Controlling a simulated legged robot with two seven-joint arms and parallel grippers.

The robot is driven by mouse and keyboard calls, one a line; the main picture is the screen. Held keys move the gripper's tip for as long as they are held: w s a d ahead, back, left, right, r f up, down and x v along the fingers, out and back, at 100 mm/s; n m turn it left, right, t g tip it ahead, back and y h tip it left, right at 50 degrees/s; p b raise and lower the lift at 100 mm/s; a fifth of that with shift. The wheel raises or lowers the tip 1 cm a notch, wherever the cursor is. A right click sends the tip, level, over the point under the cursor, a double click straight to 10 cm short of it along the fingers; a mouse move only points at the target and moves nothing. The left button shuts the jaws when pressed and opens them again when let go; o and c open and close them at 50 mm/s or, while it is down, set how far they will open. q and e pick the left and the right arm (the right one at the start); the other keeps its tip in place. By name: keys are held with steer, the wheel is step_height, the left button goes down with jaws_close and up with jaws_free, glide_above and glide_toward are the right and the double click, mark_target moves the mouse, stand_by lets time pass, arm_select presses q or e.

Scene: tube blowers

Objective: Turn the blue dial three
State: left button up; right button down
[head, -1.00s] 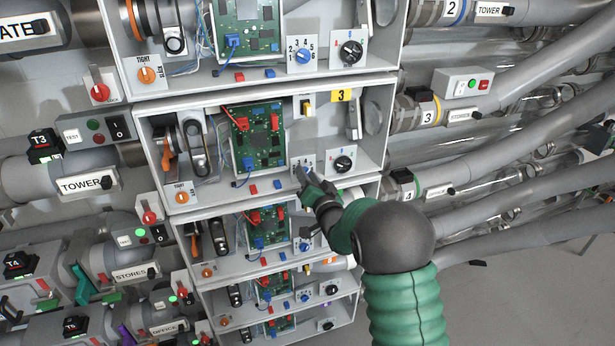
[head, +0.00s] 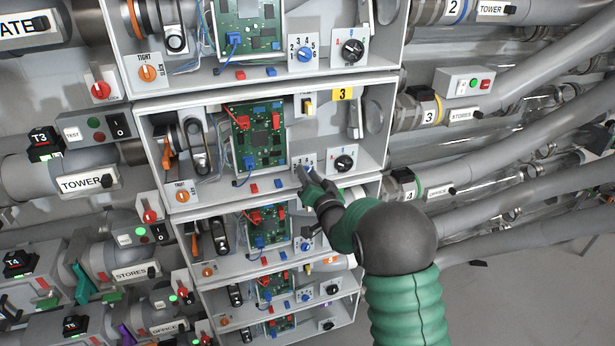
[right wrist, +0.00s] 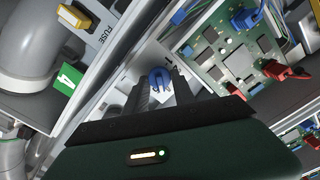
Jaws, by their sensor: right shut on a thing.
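The blue dial (right wrist: 160,80) sits on a small white plate in the box marked with a yellow 3 label. In the right wrist view it lies between the two dark fingers of my right gripper (right wrist: 161,92), which is shut on it. In the head view my right gripper (head: 307,175) reaches up to the dial's plate (head: 303,163) from the lower right and hides most of the dial. The numbers on the plate are mostly covered or too small to read. My left gripper is not in view.
A black dial (head: 345,163) sits right of the gripper. A green circuit board (head: 259,137) with red and blue plugs stands to the left. Similar boxes lie above and below. Grey pipes (head: 540,135) run along the right side.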

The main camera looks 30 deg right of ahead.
steer(key=shift+a+f+n+b, duration=0.1)
steer(key=shift+f+n+b, duration=0.05)
steer(key=shift+n+b, duration=2.55)
steer(key=shift+a+f+n+b, duration=0.1)
steer(key=shift+f+n+b, duration=0.05)
steer(key=shift+n+b, duration=2.55)
steer(key=c, duration=1.3)
jaws_free()
steer(key=shift+o, duration=1.1)
steer(key=shift+r, duration=0.25)
steer(key=shift+s, duration=0.15)
